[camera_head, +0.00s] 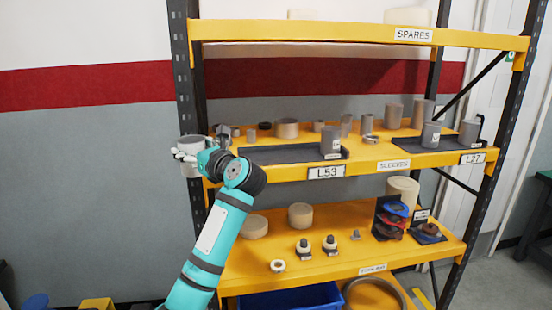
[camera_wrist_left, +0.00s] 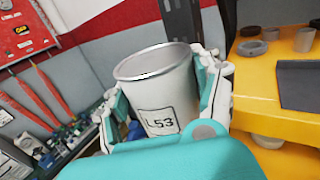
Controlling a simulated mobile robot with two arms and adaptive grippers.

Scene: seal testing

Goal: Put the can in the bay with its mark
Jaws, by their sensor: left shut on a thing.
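The can (camera_wrist_left: 155,85) is a grey open-topped cylinder with a white mark reading L53 on its side. It also shows in the head view (camera_head: 189,143). The bay tagged L53 (camera_head: 326,172) is a dark tray (camera_head: 272,153) on the yellow middle shelf, right of my gripper. A grey marked can (camera_head: 331,142) stands at that tray's right end; its left part is bare. The tray's edge also shows in the wrist view (camera_wrist_left: 300,85). My right gripper is not in view.
A second dark tray (camera_head: 408,147), by the L27 tag (camera_head: 472,158), holds grey cans. Several loose sleeves (camera_head: 287,128) stand behind the trays. The rack's upright post (camera_head: 186,75) is close to the held can. The SPARES shelf (camera_head: 350,34) is overhead.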

